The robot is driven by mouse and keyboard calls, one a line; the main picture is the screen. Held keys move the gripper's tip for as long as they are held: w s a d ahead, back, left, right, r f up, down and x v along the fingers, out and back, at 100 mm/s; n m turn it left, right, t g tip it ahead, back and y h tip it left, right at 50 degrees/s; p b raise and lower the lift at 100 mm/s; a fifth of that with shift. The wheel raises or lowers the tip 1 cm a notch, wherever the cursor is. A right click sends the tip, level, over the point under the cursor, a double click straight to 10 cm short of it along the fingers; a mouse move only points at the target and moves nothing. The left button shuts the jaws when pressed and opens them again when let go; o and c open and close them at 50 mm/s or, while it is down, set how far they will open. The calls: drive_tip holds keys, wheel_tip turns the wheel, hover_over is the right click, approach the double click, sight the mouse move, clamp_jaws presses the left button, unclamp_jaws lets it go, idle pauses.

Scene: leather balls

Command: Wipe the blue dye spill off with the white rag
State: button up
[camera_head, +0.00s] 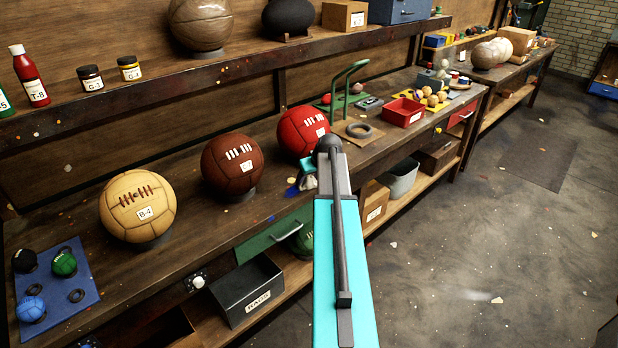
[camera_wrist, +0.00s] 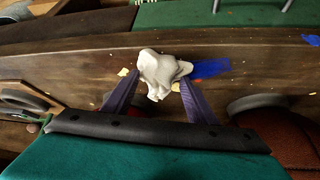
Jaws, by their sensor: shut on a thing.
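My gripper (camera_wrist: 159,80) is shut on the crumpled white rag (camera_wrist: 163,68), which bulges out between the two purple-lit fingers. In the head view a bit of the rag (camera_head: 308,183) shows low over the bench, left of my arm; most of the gripper is hidden behind the arm. The blue dye spill (camera_wrist: 211,69) is a smear on the dark wood, just right of the rag in the wrist view. It also shows in the head view (camera_head: 291,191), left of the rag. Whether the rag covers part of it or touches the wood, I cannot tell.
A red ball (camera_head: 301,130), a brown ball (camera_head: 234,164) and a tan ball (camera_head: 137,206) stand on the bench along its back. A green drawer (camera_head: 275,238) sits below the front edge. A red tray (camera_head: 403,112) lies farther right.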

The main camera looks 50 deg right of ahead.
drive_tip(key=shift+w+a, duration=0.15)
drive_tip(key=shift+a, duration=1.75)
drive_tip(key=shift+a, duration=0.15)
drive_tip(key=shift+a+f+b, duration=0.15)
drive_tip(key=shift+a+b, duration=0.2)
drive_tip(key=shift+a, duration=1.4)
drive_tip(key=shift+a, duration=0.1)
drive_tip(key=shift+a, duration=0.4)
drive_tip(key=shift+w+a, duration=0.2)
drive_tip(key=shift+a, duration=1.25)
drive_tip(key=shift+d+r, duration=0.1)
drive_tip(key=shift+r, duration=0.15)
drive_tip(key=shift+d, duration=0.1)
